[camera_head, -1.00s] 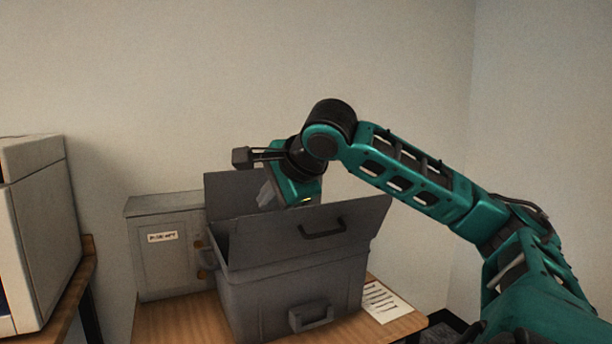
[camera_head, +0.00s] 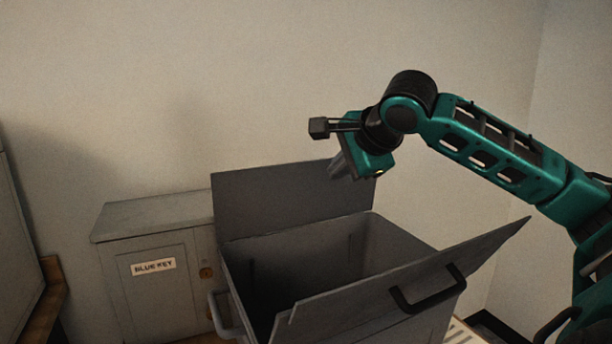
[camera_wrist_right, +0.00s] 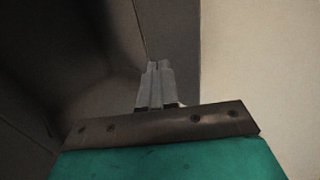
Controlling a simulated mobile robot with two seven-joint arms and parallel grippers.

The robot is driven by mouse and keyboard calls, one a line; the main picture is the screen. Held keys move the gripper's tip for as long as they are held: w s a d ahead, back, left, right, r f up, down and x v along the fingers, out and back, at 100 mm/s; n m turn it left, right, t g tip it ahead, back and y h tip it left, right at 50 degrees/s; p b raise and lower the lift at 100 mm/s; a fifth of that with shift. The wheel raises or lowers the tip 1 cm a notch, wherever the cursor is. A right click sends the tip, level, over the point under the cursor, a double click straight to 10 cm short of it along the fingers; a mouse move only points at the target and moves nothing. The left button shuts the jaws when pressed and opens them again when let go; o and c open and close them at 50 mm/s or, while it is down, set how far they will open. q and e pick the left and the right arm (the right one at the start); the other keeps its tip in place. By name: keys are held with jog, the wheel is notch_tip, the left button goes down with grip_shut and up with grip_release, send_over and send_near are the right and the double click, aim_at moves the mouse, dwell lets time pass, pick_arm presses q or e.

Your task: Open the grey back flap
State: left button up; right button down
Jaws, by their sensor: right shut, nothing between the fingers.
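The grey back flap (camera_head: 285,205) stands roughly upright along the far side of the open grey box (camera_head: 236,290). My right gripper (camera_head: 342,168) is shut and empty at the flap's upper right part, on the near side of it. In the right wrist view the two closed fingers (camera_wrist_right: 158,66) point at a dark grey panel (camera_wrist_right: 172,32), with pale wall beside it. I cannot tell whether the fingers touch the panel. The front flap (camera_head: 370,305), with a black handle (camera_head: 428,290), leans out toward me. My left gripper is not in view.
A grey cabinet (camera_head: 120,240) labelled "BLUE KEY" stands left of the box. A large pale unit (camera_head: 15,250) is at the far left edge. The wall is behind the box. The space above the box's opening is clear except for my right gripper.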

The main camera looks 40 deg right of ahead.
aim_at(307, 168)
jog(key=shift+w+r+p+x, duration=0.15)
jog(key=shift+w+r+x, duration=0.15)
jog(key=shift+x, duration=1.55)
jog(key=shift+w+r+p+x, duration=0.1)
jog(key=shift+w+r+x, duration=0.2)
jog(key=shift+x, duration=1.6)
jog(key=shift+w+r+p+x, duration=0.2)
jog(key=shift+r+x, duration=0.15)
jog(key=shift+x, duration=1.5)
jog(key=shift+d, duration=0.15)
jog(key=shift+w+d+r+b, duration=0.15)
jog(key=shift+w+d, duration=0.05)
jog(key=shift+w, duration=0.4)
jog(key=shift+w+d+r+b, duration=0.1)
jog(key=shift+w+d, duration=0.05)
jog(key=shift+w, duration=0.45)
jog(key=shift+w+d+r+b, duration=0.15)
jog(key=shift+w+d, duration=0.05)
jog(key=shift+w, duration=0.45)
jog(key=v, duration=1.3)
jog(key=shift+f, duration=0.1)
